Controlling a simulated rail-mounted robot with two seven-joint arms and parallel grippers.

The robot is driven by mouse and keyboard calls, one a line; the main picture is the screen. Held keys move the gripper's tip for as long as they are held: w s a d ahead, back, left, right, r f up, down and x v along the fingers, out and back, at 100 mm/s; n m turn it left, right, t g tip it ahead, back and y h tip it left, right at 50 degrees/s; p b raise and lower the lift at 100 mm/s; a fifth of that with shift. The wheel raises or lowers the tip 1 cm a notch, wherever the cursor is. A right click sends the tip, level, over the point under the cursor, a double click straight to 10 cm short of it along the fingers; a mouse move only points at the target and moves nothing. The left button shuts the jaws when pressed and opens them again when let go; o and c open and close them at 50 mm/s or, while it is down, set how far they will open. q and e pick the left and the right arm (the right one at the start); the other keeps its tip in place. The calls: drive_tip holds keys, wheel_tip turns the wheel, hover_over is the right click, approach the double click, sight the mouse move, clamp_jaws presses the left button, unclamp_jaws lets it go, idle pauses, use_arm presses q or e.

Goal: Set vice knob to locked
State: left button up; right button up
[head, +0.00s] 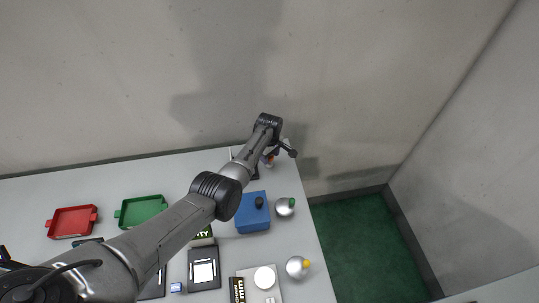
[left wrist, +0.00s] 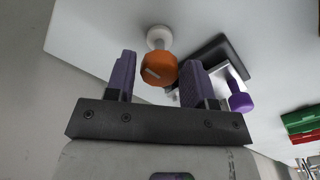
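An orange round knob (left wrist: 158,70) with a pale line on its face sits on a white round base (left wrist: 159,36) in the left wrist view. My left gripper (left wrist: 159,76) is open, with one purple finger on each side of the knob. A gap shows on the left; on the right I cannot tell whether the finger touches. Right of it is a dark and silvery device (left wrist: 222,52), perhaps the vice, with a purple knob (left wrist: 240,102). In the head view, a bit of orange (head: 270,158) shows under my left wrist at the table's far right corner. My right gripper is not seen.
A concrete wall stands close behind.

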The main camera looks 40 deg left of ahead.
use_arm(q)
drive_tip(key=c, duration=0.6)
